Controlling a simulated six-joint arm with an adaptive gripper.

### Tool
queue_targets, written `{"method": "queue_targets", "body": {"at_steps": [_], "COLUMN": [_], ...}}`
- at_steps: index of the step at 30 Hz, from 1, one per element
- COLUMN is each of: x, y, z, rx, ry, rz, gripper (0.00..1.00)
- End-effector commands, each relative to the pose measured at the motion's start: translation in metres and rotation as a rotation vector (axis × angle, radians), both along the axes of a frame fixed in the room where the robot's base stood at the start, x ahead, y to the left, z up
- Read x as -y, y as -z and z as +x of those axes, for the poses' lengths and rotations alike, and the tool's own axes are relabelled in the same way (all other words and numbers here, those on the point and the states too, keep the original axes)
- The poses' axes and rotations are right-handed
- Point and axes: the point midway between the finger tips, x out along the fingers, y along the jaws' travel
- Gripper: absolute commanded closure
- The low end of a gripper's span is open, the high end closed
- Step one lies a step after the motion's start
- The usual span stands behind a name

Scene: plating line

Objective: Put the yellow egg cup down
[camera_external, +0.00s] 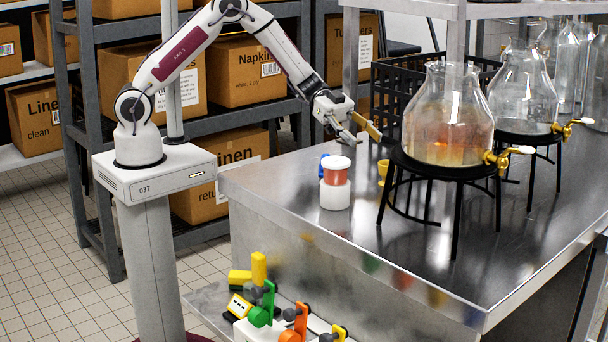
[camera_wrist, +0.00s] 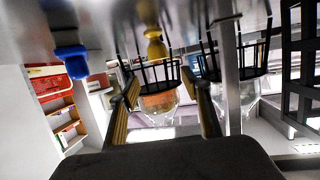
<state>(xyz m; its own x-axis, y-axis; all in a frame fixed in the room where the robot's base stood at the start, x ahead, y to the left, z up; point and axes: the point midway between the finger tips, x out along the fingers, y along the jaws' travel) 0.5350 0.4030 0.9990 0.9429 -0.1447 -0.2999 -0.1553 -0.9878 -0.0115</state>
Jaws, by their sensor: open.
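The yellow egg cup (camera_external: 383,169) stands on the steel counter (camera_external: 300,240), partly hidden by a leg of the nearer black stand. In the wrist view the yellow egg cup (camera_wrist: 156,48) shows upside down near the top, apart from my fingers. My gripper (camera_external: 368,142) is open and empty, above the counter's back edge and slightly up and left of the cup in the outside view. Its two yellow-padded fingers are spread wide in the wrist view (camera_wrist: 164,84).
A blue egg cup (camera_wrist: 70,62) stands nearby; in the outside view it is mostly behind a white jar (camera_external: 335,194) with a red band. A glass dispenser (camera_external: 448,110) on a black stand (camera_external: 455,172) is close on the right. The counter's front is clear.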

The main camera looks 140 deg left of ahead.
Motion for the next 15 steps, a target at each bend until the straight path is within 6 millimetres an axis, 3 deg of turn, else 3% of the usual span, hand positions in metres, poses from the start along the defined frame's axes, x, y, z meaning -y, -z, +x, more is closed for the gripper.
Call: {"method": "queue_targets", "body": {"at_steps": [5, 15], "x": [0.005, 0.026], "y": [-0.020, -0.082], "z": [0.014, 0.041], "rx": [-0.009, -0.048], "ry": [-0.036, -0.179], "rz": [0.055, 0.198], "gripper": [0.52, 0.52]}}
